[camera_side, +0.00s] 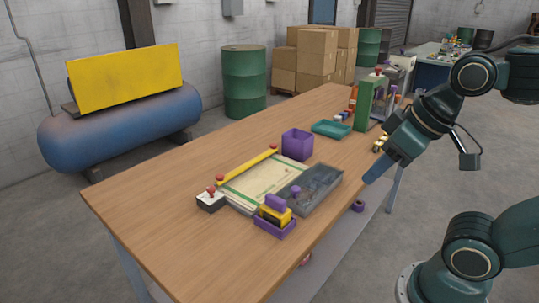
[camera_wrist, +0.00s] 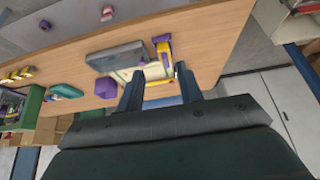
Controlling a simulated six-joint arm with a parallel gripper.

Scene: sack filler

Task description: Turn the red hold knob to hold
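A small black-and-white box (camera_side: 211,203) stands at the near left of the bench, with a red knob (camera_side: 211,190) on top. I cannot tell its setting. I cannot make out this box in the wrist view. My gripper (camera_side: 374,174) hangs over the right edge of the bench, well apart from the red knob. In the wrist view its two fingers (camera_wrist: 158,84) stand apart with nothing held between them.
Beside the box lie a flat pale sack (camera_side: 252,184), a yellow bar (camera_side: 248,163) with red ends, a grey tray (camera_side: 322,187) and a purple holder (camera_side: 275,228) with a yellow-black item. A purple bin (camera_side: 297,145) and a green post (camera_side: 364,105) stand farther back. The left bench top is clear.

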